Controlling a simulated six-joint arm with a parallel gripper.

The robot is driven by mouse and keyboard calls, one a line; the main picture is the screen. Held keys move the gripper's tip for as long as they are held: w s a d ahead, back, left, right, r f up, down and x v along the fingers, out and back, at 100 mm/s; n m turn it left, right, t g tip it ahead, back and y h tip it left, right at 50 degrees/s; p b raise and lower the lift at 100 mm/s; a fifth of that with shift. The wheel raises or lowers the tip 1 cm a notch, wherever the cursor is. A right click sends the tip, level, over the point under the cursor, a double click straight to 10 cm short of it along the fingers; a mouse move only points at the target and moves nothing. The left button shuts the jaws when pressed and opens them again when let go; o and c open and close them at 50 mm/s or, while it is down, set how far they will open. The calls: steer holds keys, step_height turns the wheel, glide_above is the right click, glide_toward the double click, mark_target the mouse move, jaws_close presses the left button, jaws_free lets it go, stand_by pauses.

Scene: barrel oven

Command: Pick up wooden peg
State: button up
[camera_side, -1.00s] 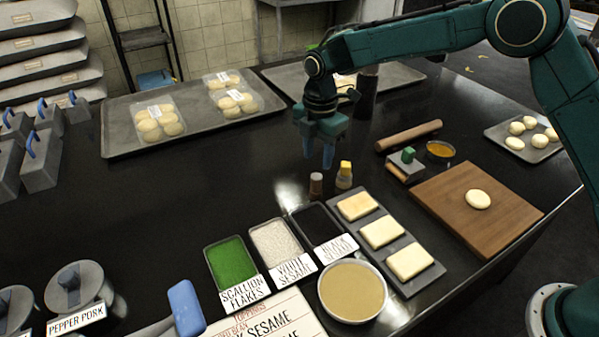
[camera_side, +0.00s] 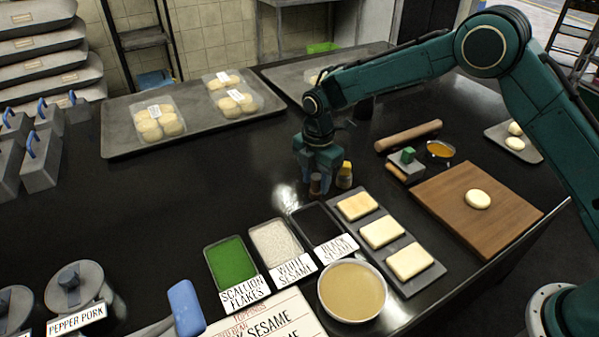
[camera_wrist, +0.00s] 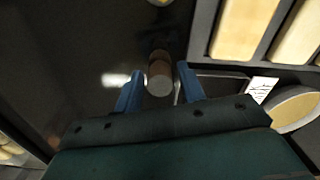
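The wooden peg (camera_side: 315,185) is a small brown upright cylinder on the dark counter, partly hidden by my fingers in the side view. In the wrist view the peg (camera_wrist: 160,78) shows between the fingertips, with a pale end facing the camera. My gripper (camera_side: 319,181) points down at the peg from above. In the wrist view my gripper (camera_wrist: 160,88) is open, its blue fingers on either side of the peg with gaps visible. I cannot tell how far down the peg the fingers reach.
A yellow-topped shaker (camera_side: 344,175) stands close right of the peg. The black sesame tray (camera_side: 315,223) and a tray of pale slabs (camera_side: 405,290) lie in front. A rolling pin (camera_side: 409,136) lies behind right. The counter to the left is clear.

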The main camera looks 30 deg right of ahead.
steer(key=shift+f, duration=1.05)
steer(key=shift+c, duration=0.2)
steer(key=c, duration=0.7)
